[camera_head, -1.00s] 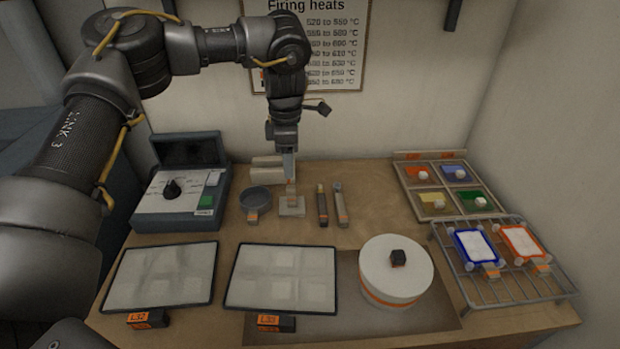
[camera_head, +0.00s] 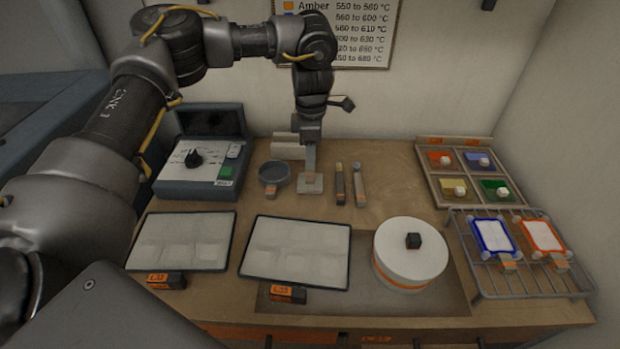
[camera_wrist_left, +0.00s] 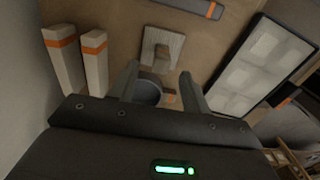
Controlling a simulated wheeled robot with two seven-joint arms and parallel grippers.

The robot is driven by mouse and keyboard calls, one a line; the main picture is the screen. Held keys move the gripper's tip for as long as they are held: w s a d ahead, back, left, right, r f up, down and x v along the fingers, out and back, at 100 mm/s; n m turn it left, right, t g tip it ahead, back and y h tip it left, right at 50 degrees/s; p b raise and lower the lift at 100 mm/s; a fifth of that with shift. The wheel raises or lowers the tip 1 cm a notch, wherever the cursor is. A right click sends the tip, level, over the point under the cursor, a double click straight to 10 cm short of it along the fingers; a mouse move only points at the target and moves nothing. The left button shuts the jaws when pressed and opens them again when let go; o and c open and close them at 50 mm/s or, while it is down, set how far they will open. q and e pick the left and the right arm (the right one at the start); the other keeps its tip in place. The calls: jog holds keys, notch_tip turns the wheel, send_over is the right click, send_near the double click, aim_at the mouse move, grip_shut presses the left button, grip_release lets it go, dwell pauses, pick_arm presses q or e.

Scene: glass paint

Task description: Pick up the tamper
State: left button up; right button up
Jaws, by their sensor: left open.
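The tamper appears to be the pale square plate with a short upright handle (camera_head: 310,185), standing on the bench between the round grey dish and two slim tools. In the left wrist view the plate and handle (camera_wrist_left: 162,48) lie just past the fingertips. My left gripper (camera_head: 310,158) points down above and behind the tamper and partly covers its handle in the head view. Its two fingers (camera_wrist_left: 158,72) are apart with nothing held between them. My right gripper is not in view.
A grey dish (camera_head: 273,175) stands close left of the tamper, two slim tools (camera_head: 348,184) close right. Two banded pale blocks (camera_wrist_left: 78,58) stand behind. A control box (camera_head: 200,170), dark-framed panels (camera_head: 297,250), a white turntable (camera_head: 410,250) and a wire rack (camera_head: 480,270) surround them.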

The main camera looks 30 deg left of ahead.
aim_at(310, 174)
pick_arm(q)
notch_tip(310, 174, down, 4)
jog(key=shift+s+p, duration=0.15)
jog(key=shift+p, duration=0.55)
jog(key=shift+a+f, duration=0.1)
jog(key=shift+f, duration=0.4)
jog(key=shift+s+r, duration=0.1)
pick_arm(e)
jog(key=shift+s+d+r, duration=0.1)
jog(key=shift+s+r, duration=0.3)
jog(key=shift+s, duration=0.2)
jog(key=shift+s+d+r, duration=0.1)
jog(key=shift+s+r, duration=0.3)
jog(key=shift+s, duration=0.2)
pick_arm(q)
jog(key=c, duration=0.7)
grip_shut()
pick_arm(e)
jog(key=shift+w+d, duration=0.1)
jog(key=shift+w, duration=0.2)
